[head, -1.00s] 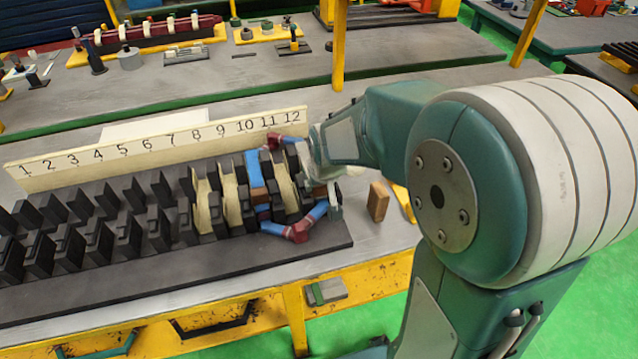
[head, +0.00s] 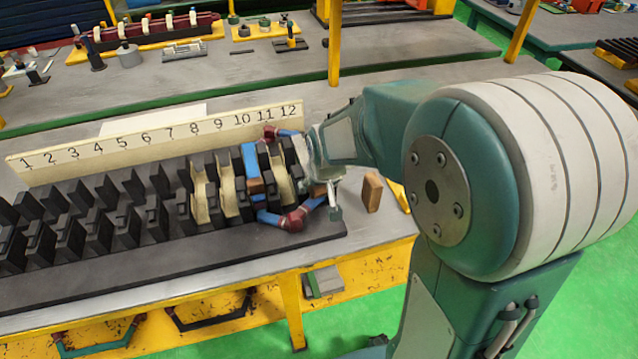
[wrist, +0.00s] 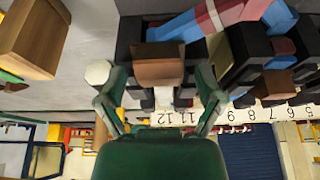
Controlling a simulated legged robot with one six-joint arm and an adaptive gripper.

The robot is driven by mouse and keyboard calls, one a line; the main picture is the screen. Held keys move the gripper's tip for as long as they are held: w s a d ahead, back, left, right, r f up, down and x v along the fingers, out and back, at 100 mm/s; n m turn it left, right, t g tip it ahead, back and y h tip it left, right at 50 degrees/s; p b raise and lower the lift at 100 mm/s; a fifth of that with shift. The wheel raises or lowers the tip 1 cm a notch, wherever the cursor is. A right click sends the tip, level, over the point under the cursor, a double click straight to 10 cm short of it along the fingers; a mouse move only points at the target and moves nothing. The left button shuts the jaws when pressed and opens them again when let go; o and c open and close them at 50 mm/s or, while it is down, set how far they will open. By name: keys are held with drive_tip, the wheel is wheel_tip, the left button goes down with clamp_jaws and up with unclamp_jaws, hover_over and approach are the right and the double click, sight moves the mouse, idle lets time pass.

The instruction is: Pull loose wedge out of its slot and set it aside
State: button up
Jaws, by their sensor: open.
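A brown wedge (wrist: 158,66) shows in the wrist view at the slot by number 12, with a pale strip (wrist: 163,97) beside it. My gripper (wrist: 161,86) is open, with one finger on each side of the wedge and visible gaps between. In the head view my gripper (head: 327,190) is at the right end of the dark slotted stator (head: 215,255), and it mostly hides the wedge there. How far the wedge sits in its slot cannot be told.
A separate brown block (head: 372,192) stands on the bench right of the stator; it also shows in the wrist view (wrist: 36,38). Blue and red coils (head: 292,219) lie in slots close to my gripper. A numbered board (head: 160,146) stands behind. Clear bench lies around the block.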

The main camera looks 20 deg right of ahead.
drive_tip(key=shift+r, duration=0.15)
drive_tip(key=shift+r, duration=0.2)
drive_tip(key=v, duration=1.1)
drive_tip(key=shift+r, duration=0.15)
drive_tip(key=shift+s, duration=0.2)
drive_tip(key=s+r+t, duration=0.1)
drive_tip(key=s+r, duration=0.1)
drive_tip(key=s, duration=1.4)
drive_tip(key=shift+r, duration=0.2)
